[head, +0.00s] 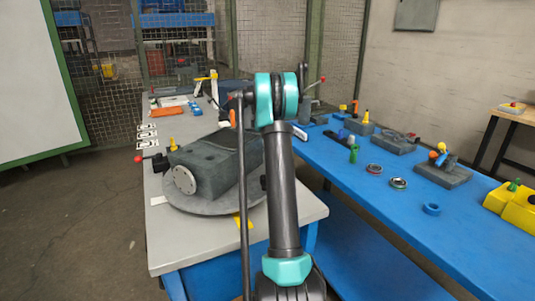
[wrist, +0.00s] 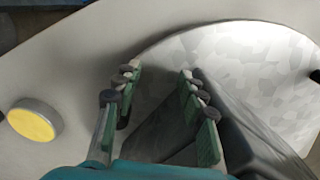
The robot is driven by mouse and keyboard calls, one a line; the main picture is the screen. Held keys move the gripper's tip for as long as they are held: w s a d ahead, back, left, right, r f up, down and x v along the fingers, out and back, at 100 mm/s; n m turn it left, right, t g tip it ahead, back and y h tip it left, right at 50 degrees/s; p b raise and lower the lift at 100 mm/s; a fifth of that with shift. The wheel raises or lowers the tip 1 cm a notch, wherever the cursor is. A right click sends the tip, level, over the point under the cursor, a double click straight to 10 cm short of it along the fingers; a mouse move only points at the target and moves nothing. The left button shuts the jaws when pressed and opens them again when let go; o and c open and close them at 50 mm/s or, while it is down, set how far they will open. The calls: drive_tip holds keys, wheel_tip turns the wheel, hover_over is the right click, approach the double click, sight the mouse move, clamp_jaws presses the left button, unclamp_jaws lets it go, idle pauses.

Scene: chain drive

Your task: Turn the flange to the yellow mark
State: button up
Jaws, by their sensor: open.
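A dark grey housing (head: 215,160) sits on a round grey plate (head: 205,203) on the grey table. A pale round flange (head: 184,180) with small holes is on the housing's near left end. A yellow patch (head: 238,222) shows at the plate's front edge, partly behind my arm. In the wrist view, my gripper (wrist: 157,75) is open with nothing between its fingers. Its right fingers overlap a dark grey body (wrist: 250,130) in the picture; contact cannot be told. A yellow-topped round piece (wrist: 32,120) is at left, apart from the fingers. The flange is not recognisable there.
The grey table's front strip is clear. My arm hides part of the middle.

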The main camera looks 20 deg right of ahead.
drive_tip(key=shift+s+d+m, duration=0.15)
drive_tip(key=shift+s+m, duration=0.5)
drive_tip(key=shift+s, duration=0.6)
drive_tip(key=shift+s+d+m, duration=0.1)
drive_tip(key=shift+s+m, duration=0.55)
drive_tip(key=shift+s, duration=0.55)
drive_tip(key=shift+r, duration=0.1)
wheel_tip(320, 180, up, 20)
idle(0.8)
drive_tip(key=shift+d, duration=0.1)
